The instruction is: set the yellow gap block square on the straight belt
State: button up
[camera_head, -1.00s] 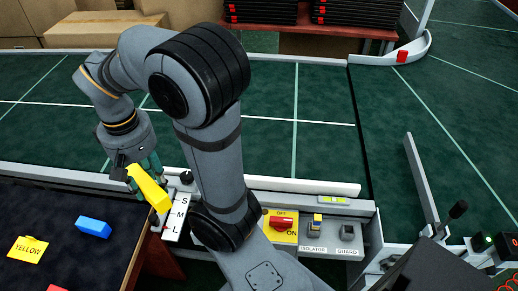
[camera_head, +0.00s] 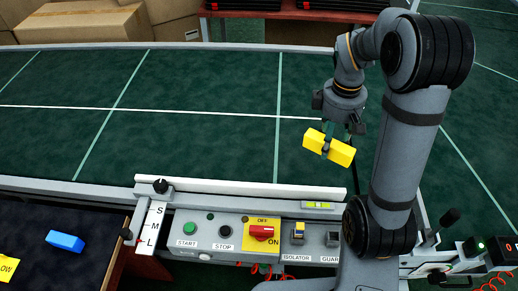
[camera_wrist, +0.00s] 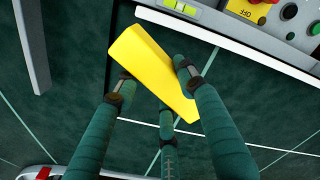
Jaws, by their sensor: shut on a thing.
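The yellow gap block (camera_head: 341,152) is in my gripper (camera_head: 329,146), which is shut on it. In the head view it hangs over the right part of the straight belt (camera_head: 210,105), its long side running across the picture and sloping down to the right. Its height above the belt is hard to judge. In the wrist view the yellow block (camera_wrist: 140,55) lies between green-sleeved fingers (camera_wrist: 150,85), turned at a slant to the white line. The wrist view shows dark belt surface behind it.
A pale guide rail (camera_head: 240,190) runs along the belt's near edge. Below it stands the control panel (camera_head: 225,232) with a red switch (camera_head: 261,232). A blue block (camera_head: 66,242) lies on the dark table at left. The belt's left and middle are clear.

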notch_tip(320, 180, down, 4)
jog(key=w+d+n, duration=0.3)
jog(key=n, duration=0.3)
jog(key=p, duration=0.2)
send_over(300, 155)
notch_tip(300, 155, down, 7)
jog(key=shift+s+f, duration=0.1)
jog(key=shift+f, duration=2.05)
jog(key=shift+f, duration=0.2)
jog(key=o, duration=1.2)
jog(key=shift+o, duration=0.2)
jog(key=shift+r, duration=0.15)
notch_tip(300, 155, up, 12)
